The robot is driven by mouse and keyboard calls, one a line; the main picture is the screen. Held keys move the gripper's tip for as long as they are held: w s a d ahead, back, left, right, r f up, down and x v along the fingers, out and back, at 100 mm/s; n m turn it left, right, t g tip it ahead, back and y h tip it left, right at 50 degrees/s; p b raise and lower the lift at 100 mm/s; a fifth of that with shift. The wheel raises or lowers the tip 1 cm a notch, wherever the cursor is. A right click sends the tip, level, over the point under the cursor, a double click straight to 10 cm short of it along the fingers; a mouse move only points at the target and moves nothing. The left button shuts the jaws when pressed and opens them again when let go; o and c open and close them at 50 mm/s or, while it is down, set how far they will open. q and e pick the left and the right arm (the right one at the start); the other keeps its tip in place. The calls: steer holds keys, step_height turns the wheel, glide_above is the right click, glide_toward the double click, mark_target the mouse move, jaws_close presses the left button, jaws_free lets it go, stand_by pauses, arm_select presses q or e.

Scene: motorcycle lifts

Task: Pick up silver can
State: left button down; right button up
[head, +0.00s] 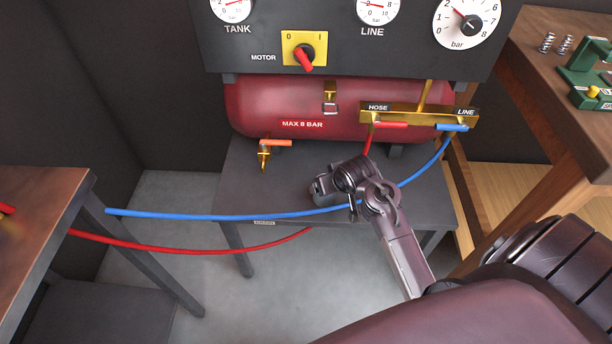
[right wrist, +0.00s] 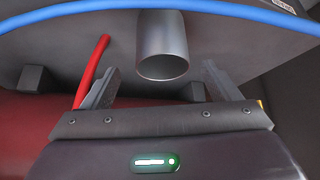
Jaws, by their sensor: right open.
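The silver can (right wrist: 162,45) is a plain grey metal cylinder in the right wrist view, upper middle, on the dark compressor stand (right wrist: 215,28). My right gripper (right wrist: 161,70) is open, with one finger on each side of the can's line and a visible gap to it on both sides. The fingers do not appear to touch the can. In the head view, my right arm reaches over the stand and I cannot make out the can, which seems hidden behind the wrist. My left gripper is not in view.
A blue hose (head: 240,217) crosses in front of the stand, close to my right wrist. A red hose (head: 180,250) hangs lower. The red tank (head: 285,105) and gauge panel (head: 345,50) rise behind. A wooden bench (head: 545,70) stands right and a table (head: 45,200) left.

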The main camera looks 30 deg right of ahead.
steer(key=b+x, duration=0.2)
steer(key=x, duration=0.5)
steer(key=shift+s+a, duration=0.1)
steer(key=shift+a, duration=0.05)
steer(key=shift+w+f, duration=0.3)
steer(key=shift+f, duration=0.2)
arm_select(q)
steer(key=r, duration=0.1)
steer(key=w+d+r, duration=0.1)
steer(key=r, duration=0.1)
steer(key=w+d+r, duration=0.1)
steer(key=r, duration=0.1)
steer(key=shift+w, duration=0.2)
arm_select(e)
steer(key=c, duration=1.1)
